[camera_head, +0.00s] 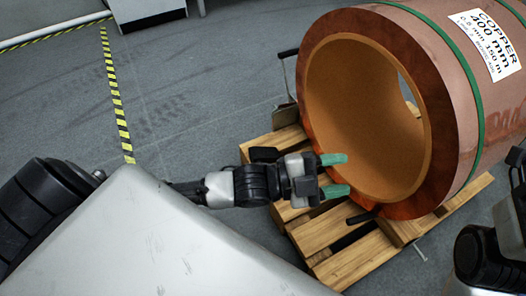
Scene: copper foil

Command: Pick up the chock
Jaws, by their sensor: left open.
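My left gripper (335,175) is open, with two green fingertips spread apart and nothing between them. It is in front of the lower left rim of a large copper foil coil (315,95). A dark piece (362,215) sticks out from under the coil's lower rim, just below and right of the lower fingertip; it may be the chock or its handle. Most of it is hidden. Another dark piece with a thin bar (286,112) stands at the coil's left side, above the gripper and apart from it.
The coil rests on a wooden pallet (345,262) and bears a white label (488,45) and green straps. Yellow-black tape (117,95) marks the grey floor, which is clear at left. A pale cabinet (145,10) stands at the top.

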